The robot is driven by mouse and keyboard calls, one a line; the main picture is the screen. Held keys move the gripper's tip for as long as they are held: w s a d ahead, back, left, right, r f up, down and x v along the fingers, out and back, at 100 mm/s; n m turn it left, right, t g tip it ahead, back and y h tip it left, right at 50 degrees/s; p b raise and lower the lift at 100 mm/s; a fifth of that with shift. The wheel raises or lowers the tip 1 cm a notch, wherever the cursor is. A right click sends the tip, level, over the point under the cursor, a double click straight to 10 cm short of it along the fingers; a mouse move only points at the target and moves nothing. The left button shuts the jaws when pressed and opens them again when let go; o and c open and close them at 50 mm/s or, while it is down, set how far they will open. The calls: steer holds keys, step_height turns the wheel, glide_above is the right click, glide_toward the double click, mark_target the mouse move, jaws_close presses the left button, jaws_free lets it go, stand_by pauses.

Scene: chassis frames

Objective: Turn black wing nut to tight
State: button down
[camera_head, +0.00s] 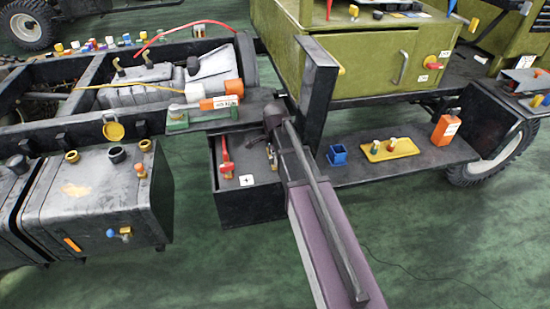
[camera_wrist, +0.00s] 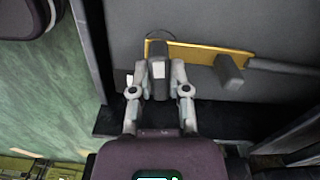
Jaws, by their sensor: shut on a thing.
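In the wrist view, my gripper (camera_wrist: 159,76) has its two grey fingers closed on either side of a dark upright piece (camera_wrist: 158,50), which looks like the black wing nut. The fingers touch or nearly touch its sides. Its lower part is hidden, so I cannot tell how tight it is. In the head view, my arm reaches over the right side of an open black box (camera_head: 247,207), and the gripper is mostly hidden. A red-handled fitting (camera_head: 226,157) and a brass-coloured fitting (camera_head: 272,160) stand in the box.
In the wrist view, a second dark handle (camera_wrist: 229,70) stands close right of the held piece, before a yellow strip (camera_wrist: 200,52). In the head view, a grey tank (camera_head: 95,205) is left of the box, and a shelf with a blue cup (camera_head: 338,155) is right.

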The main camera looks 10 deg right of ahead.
steer(key=c, duration=0.6)
jaws_free()
steer(key=shift+n, duration=0.5)
